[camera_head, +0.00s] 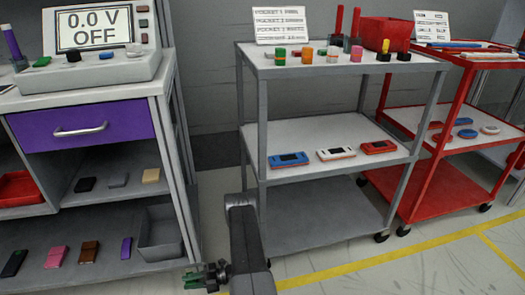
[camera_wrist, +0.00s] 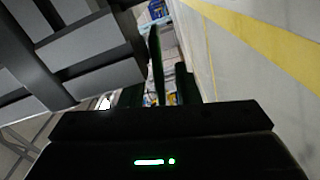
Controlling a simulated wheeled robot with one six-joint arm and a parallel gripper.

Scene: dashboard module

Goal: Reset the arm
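My arm (camera_head: 246,245) reaches up from the bottom middle of the head view, in front of the grey cart. My gripper (camera_head: 205,277) is at its end, low and left, with green and dark parts. It hangs in front of the gap between the grey bench and the cart. In the wrist view the two dark fingers of my gripper (camera_wrist: 170,78) stand apart, with background showing between them. I see nothing held between them.
The grey bench with a purple drawer (camera_head: 82,130) and a meter (camera_head: 95,30) stands left. A grey cart (camera_head: 330,200) with handheld devices on its middle shelf stands in the centre. A red cart (camera_head: 440,183) stands right. Floor with a yellow line (camera_head: 370,262) is clear in front.

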